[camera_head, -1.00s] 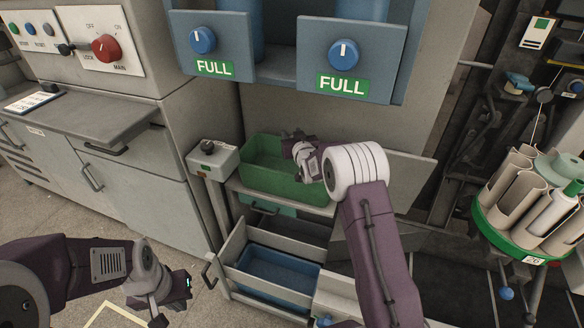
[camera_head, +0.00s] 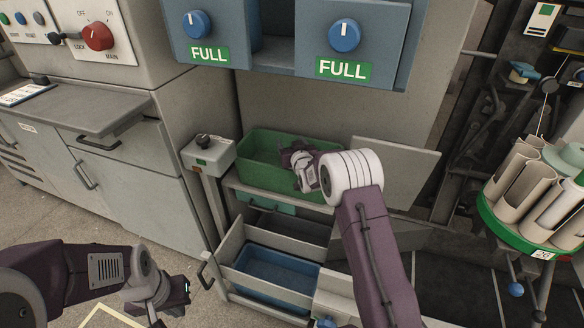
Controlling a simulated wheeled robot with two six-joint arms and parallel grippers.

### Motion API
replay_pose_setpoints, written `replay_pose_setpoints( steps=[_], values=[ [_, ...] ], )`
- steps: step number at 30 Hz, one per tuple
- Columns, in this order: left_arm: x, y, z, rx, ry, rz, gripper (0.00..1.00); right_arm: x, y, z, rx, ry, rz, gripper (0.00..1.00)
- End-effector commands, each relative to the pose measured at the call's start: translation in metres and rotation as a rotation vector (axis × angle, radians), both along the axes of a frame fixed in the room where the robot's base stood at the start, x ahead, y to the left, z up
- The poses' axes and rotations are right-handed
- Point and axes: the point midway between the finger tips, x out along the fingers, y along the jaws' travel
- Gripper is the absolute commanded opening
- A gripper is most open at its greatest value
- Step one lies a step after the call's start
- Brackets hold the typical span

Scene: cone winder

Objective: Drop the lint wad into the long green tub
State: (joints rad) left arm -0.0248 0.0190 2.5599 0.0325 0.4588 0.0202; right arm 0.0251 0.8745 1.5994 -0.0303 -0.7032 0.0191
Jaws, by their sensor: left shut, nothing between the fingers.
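The long green tub (camera_head: 256,178) stands on a shelf at the centre, below the blue bins. My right gripper (camera_head: 296,160) is over the right part of the tub, low at its opening. Its fingertips are hidden by its own wrist, so I cannot tell whether it is open or shut. I see no lint wad; anything in the fingers or on the tub's floor under them is hidden. My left gripper (camera_head: 158,312) is shut and empty, low at the left, well away from the tub.
Below the tub is an open drawer with a blue bin (camera_head: 275,265). A grey box with a black knob (camera_head: 207,150) stands left of the tub. Blue hoppers marked FULL (camera_head: 343,68) hang above. A green-rimmed carousel of cones (camera_head: 500,225) is at the right.

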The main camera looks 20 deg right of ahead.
Motion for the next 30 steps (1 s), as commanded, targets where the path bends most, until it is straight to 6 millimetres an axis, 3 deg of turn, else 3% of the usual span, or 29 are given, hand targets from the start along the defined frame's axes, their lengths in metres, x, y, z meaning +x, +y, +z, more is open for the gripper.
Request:
replay_pose_setpoints(
  steps=[7, 17, 21, 30],
  values=[
    [0.0, 0.0, 0.005, 0.0, 0.0, 0.0, 0.0, -0.008, 0.0, 0.004, 0.0, 0.0, 0.0, 0.63],
    [0.0, 0.0, 0.025, 0.0, 0.0, 0.0, 0.0, -0.068, 0.0, 0.016, 0.0, 0.003, 0.0, 0.63],
    [0.0, 0.0, 0.012, 0.0, 0.0, 0.0, 0.0, -0.084, 0.0, 0.015, 0.0, 0.0, 0.0, 0.63],
    [0.0, 0.0, 0.012, 0.0, 0.0, 0.0, 0.0, -0.089, 0.0, 0.018, 0.0, 0.0, 0.0, 0.63]
  ],
)
